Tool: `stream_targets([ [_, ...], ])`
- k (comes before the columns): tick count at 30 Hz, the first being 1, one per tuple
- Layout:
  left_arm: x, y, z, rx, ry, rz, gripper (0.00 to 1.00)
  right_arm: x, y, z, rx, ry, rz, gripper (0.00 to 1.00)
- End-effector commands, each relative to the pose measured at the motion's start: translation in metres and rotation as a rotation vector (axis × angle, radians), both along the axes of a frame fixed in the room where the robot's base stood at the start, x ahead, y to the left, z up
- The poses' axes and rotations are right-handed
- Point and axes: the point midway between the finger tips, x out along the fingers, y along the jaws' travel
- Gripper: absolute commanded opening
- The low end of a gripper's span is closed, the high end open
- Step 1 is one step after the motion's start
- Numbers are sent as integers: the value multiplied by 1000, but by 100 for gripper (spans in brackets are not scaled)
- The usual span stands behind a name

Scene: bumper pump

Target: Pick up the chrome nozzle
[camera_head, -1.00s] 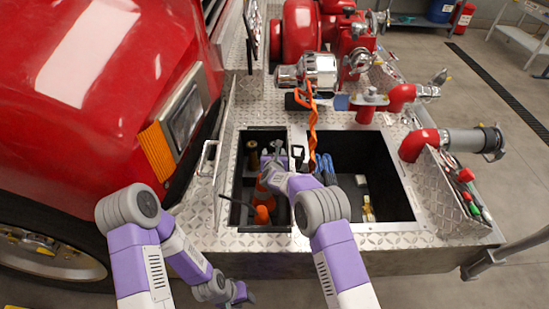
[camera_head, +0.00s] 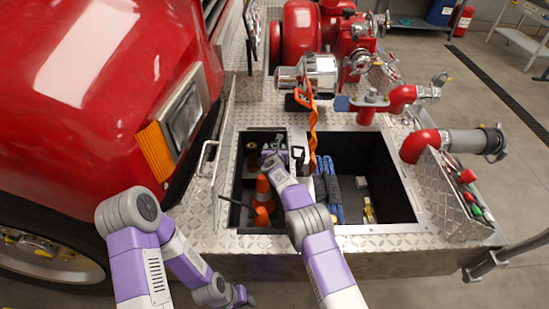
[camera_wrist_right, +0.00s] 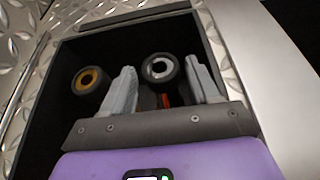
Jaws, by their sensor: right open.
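The chrome nozzle (camera_wrist_right: 160,67) shows in the right wrist view as a black-rimmed ring with a bright metal inside, standing in the dark left compartment. My right gripper (camera_wrist_right: 165,82) is open, one finger on each side of it in the picture; contact cannot be told. In the head view my right gripper (camera_head: 272,155) is over the back of the left compartment and mostly hides this nozzle. A brass-coloured nozzle (camera_wrist_right: 90,80) stands to its left, and also shows in the head view (camera_head: 252,146). My left gripper (camera_head: 240,297) is low, in front of the deck; its jaws are unclear.
Orange cones (camera_head: 262,214) stand in the front of the left compartment. The right compartment (camera_head: 375,170) holds blue and dark hoses. Its wall and the steel rim lie close to my right arm. An orange strap (camera_head: 312,125) hangs behind. The red truck (camera_head: 90,80) is at left.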

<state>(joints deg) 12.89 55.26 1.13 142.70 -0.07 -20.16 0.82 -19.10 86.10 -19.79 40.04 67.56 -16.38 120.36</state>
Motion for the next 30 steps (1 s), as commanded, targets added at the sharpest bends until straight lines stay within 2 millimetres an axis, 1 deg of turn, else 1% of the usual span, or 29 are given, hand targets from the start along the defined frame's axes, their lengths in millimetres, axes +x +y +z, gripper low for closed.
stream_targets([
  [7, 0, 0, 0, 0, 0, 0, 39, 0, 0, 0, -1, 0, 0, 60],
  [18, 0, 0, 0, 0, 0, 0, 39, 0, 0, 0, 0, 0, 0, 4],
  [19, 0, 0, 0, 0, 0, 0, 39, 0, 0, 0, 0, 0, 0, 0],
  [30, 0, 0, 0, 0, 0, 0, 39, 1, 0, 2, 0, -4, 0, 0],
])
